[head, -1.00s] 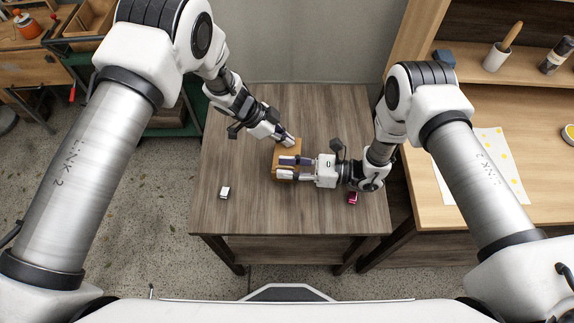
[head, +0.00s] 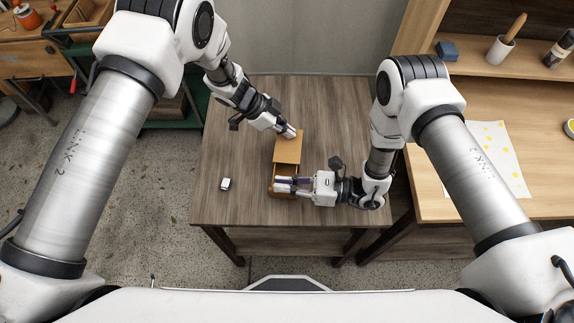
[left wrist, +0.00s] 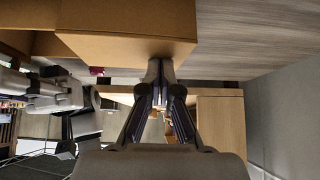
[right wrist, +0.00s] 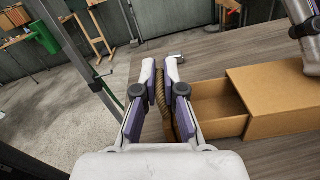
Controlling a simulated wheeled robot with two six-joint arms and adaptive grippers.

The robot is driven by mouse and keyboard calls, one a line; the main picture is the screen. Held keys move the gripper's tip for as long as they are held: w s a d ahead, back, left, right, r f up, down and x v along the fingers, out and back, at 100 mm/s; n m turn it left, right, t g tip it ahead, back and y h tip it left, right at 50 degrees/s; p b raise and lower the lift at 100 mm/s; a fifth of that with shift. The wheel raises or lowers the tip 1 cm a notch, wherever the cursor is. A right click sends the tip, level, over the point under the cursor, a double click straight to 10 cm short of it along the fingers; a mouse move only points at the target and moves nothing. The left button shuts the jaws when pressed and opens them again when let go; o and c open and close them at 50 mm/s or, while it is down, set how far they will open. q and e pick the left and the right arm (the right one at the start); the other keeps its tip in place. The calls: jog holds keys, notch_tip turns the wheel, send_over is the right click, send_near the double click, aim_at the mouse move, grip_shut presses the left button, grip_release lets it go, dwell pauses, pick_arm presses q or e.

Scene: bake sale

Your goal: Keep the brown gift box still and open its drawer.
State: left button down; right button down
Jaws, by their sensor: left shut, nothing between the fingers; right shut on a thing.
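The brown gift box (head: 288,149) sits on the wooden table. Its drawer (head: 283,172) is pulled out toward me, and the inside of the drawer (right wrist: 213,107) looks empty in the right wrist view. My right gripper (head: 277,186) is shut on the drawer's front end, a brown strip (right wrist: 164,100) between the fingers. My left gripper (head: 294,133) is shut and empty at the box's far end. In the left wrist view its fingertips (left wrist: 160,68) are at the box (left wrist: 130,47); I cannot tell whether they touch it.
A small white and dark item (head: 225,184) lies on the table left of the drawer. A pink item (left wrist: 96,71) shows in the left wrist view. The table (head: 340,110) is clear at the back right. A wooden bench with shelves (head: 450,180) stands at the right.

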pick_arm(q)
jog(key=shift+s+f, duration=0.15)
jog(key=shift+f, duration=0.1)
pick_arm(e)
jog(key=shift+s, duration=0.3)
jog(key=c, duration=1.3)
grip_release()
jog(key=shift+o, duration=0.2)
jog(key=d, duration=0.4)
jog(key=s+d, duration=0.1)
jog(key=d, duration=0.7)
jog(key=shift+s, duration=0.15)
pick_arm(q)
jog(key=shift+r, duration=0.15)
pick_arm(e)
jog(key=shift+r, duration=0.1)
